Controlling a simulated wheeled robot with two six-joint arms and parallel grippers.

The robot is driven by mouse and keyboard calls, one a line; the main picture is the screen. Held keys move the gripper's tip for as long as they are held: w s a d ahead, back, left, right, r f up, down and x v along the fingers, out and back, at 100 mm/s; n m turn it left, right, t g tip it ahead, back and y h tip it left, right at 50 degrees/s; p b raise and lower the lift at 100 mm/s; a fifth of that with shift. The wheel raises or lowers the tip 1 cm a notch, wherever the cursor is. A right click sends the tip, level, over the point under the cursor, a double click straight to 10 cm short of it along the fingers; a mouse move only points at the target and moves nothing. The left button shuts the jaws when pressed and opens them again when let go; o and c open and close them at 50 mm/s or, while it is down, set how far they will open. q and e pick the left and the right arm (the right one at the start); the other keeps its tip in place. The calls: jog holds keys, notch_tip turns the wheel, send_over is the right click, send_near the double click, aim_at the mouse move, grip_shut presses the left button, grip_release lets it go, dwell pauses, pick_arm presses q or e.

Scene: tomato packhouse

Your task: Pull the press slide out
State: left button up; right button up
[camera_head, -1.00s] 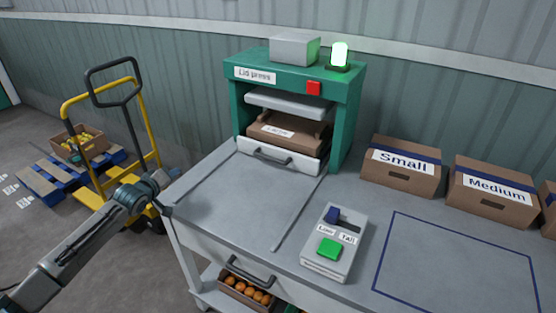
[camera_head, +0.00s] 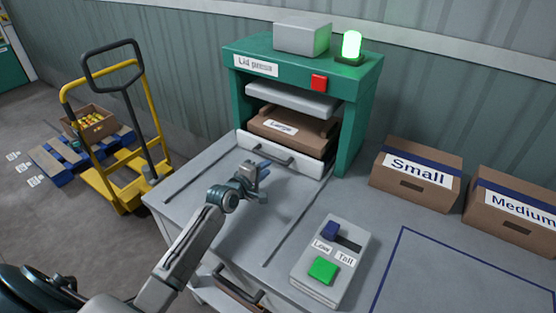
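The green lid press (camera_head: 364,108) stands at the back of the bench. Its white slide (camera_head: 305,165) is in at the press's mouth, with a dark bar handle (camera_head: 273,156) on its front. A cardboard box labelled "Large" (camera_head: 310,139) sits on the slide, under the pale press plate (camera_head: 290,99). My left gripper (camera_head: 264,180) is above the bench top in front of the slide, just short of the handle and apart from it. Its fingers look spread, with nothing between them. My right gripper is not in view.
A control box (camera_head: 345,262) with a blue lever and green button lies front right. Boxes labelled Small (camera_head: 387,188) and Medium (camera_head: 480,213) stand at right. A green lamp (camera_head: 352,45) glows on the press. A yellow hand truck (camera_head: 154,118) stands left of the bench.

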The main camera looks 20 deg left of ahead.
aim_at(277, 159)
pick_arm(q)
jog(key=x, duration=0.4)
jog(key=shift+f, duration=0.1)
jog(key=x, duration=0.2)
jog(key=shift+w+d+f, duration=0.1)
jog(key=shift+w, duration=0.2)
jog(key=shift+w+f, duration=0.1)
jog(key=shift+w, duration=0.45)
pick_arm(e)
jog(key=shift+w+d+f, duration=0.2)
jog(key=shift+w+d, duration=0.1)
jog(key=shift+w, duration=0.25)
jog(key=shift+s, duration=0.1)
pick_arm(q)
jog(key=shift+c, duration=0.6)
jog(key=c, duration=0.4)
grip_shut()
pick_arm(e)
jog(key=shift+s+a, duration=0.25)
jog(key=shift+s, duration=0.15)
